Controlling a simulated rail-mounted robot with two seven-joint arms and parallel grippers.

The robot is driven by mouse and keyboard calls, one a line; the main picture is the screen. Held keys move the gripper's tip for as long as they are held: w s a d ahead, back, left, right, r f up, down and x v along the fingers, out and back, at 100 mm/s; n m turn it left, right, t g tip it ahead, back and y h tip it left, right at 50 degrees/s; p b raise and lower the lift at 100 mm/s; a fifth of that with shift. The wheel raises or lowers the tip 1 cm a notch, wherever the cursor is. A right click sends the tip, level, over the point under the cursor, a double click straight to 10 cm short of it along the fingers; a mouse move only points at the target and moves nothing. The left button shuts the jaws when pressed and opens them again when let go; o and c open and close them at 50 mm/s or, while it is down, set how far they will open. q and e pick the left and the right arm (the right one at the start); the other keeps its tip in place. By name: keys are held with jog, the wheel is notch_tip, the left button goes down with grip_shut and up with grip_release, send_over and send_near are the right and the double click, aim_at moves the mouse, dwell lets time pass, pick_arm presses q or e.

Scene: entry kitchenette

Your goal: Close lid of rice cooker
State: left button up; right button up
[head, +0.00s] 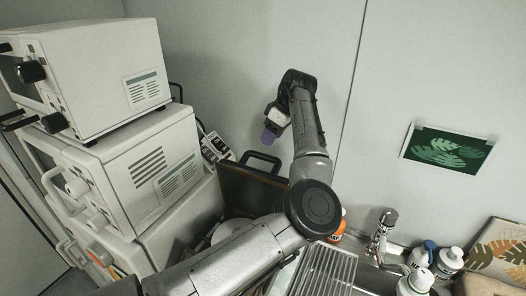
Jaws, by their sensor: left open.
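My left gripper (271,133), with purple fingertips, is open and empty. It is raised in front of the pale wall, above a dark panel with a handle (248,186). A pale rounded item (228,231) shows partly behind my left arm, below that panel. It may be the rice cooker, but my arm hides most of it and I cannot tell whether its lid is open. The gripper is apart from both. My right gripper is not in view.
A drying rack (325,270), tap (381,232), orange bottle (339,226) and white bottles (449,261) are at right. The wall above is clear except for a leaf picture (447,150).

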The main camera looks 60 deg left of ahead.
pick_arm(q)
jog(key=p+x, duration=0.1)
jog(key=x, duration=0.6)
jog(key=shift+s+f, duration=0.1)
jog(key=shift+f, duration=0.05)
grip_shut()
dwell(0.3)
